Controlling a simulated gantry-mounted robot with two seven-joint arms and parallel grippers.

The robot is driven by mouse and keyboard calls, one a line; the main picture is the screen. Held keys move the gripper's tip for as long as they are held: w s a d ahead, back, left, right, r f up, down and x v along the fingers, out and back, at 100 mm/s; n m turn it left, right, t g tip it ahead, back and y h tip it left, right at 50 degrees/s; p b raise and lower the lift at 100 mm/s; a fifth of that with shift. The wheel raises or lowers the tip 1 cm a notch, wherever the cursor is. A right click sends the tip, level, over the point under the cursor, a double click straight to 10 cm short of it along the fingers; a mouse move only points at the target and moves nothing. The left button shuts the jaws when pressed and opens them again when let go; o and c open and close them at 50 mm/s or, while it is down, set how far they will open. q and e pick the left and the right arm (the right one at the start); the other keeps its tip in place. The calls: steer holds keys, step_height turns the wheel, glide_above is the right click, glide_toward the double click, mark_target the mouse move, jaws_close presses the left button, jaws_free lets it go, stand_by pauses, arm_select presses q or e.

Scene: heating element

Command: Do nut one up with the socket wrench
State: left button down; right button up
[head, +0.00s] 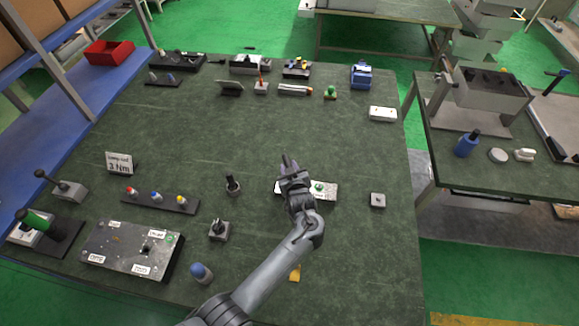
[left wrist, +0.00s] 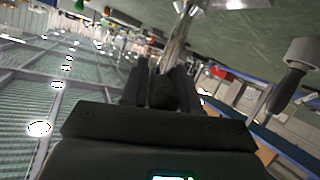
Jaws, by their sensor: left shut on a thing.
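My left gripper (head: 289,168) is over the middle of the green table in the head view. In the left wrist view its dark fingers (left wrist: 161,88) are shut on a tool with a shiny metal shaft (left wrist: 176,42). This looks like the socket wrench, but its working end is not clear. A dark metal plate (head: 115,248) with several small white labels lies at the table's lower left, well apart from the gripper. Nut one cannot be picked out at this size. My right gripper is not in view.
A sign reading 3 Nm (head: 119,163) stands near a dark rack (head: 160,201) with coloured-topped pieces. A white plate (head: 327,194) with a green piece lies beside the gripper. A small grey block (head: 378,200) sits at right. The table's upper middle is clear.

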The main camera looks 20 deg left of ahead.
arm_select(q)
steer(key=shift+a+r+m+t+h+p, duration=0.15)
steer(key=shift+m+t+h+p, duration=0.35)
steer(key=shift+m+h+p, duration=0.8)
steer(key=shift+h+p, duration=0.3)
steer(key=shift+p, duration=0.15)
steer(key=shift+f+m, duration=0.2)
steer(key=shift+m, duration=0.1)
steer(key=shift+t, duration=0.3)
steer(key=shift+s+r+m+h+p, duration=0.1)
steer(key=shift+r+m+h+p, duration=0.05)
steer(key=shift+m+h+p, duration=0.55)
steer(key=shift+a+m+h, duration=0.1)
steer(key=shift+m+h, duration=0.5)
steer(key=shift+h, duration=0.3)
steer(key=shift+f+m+h, duration=0.2)
steer(key=shift+m+h, duration=0.5)
steer(key=shift+h, duration=0.2)
